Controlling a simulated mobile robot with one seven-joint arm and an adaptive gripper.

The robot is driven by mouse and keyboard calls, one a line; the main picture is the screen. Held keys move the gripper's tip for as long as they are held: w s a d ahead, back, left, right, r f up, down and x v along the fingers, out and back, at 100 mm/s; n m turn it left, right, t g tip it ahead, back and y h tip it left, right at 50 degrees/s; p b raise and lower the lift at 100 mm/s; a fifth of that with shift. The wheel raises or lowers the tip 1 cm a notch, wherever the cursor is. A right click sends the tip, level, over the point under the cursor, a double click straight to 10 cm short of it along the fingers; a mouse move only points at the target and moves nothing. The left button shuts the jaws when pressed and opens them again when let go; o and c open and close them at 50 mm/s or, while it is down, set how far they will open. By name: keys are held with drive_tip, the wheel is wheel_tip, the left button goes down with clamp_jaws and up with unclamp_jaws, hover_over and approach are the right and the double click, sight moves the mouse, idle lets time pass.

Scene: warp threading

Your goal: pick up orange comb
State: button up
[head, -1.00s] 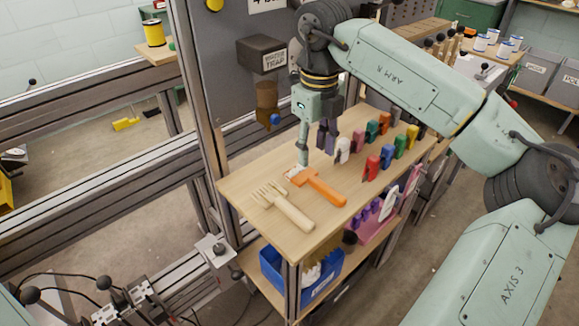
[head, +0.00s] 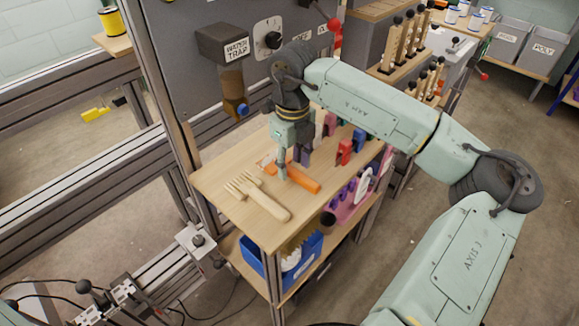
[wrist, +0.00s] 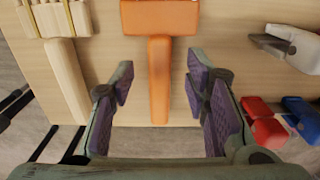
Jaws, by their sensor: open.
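The orange comb (head: 306,182) lies flat on the wooden shelf top (head: 222,178), partly hidden behind my gripper in the head view. In the wrist view the comb's broad orange head (wrist: 160,17) is at the top edge and its handle points down the picture. My gripper (head: 291,170) is open above the comb. In the wrist view the purple-padded fingers (wrist: 160,88) stand on either side of the handle, with a clear gap on both sides. Whether the fingertips are down at handle height I cannot tell.
A pale wooden fork-like comb (head: 262,200) lies left of the orange one. Red (head: 344,152) and blue (head: 359,140) clips stand to the right. A white clip (wrist: 290,48) is right of the fingers in the wrist view. A water trap (head: 234,85) hangs behind.

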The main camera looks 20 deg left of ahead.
drive_tip(key=shift+f, duration=0.75)
drive_tip(key=shift+c, duration=0.5)
clamp_jaws()
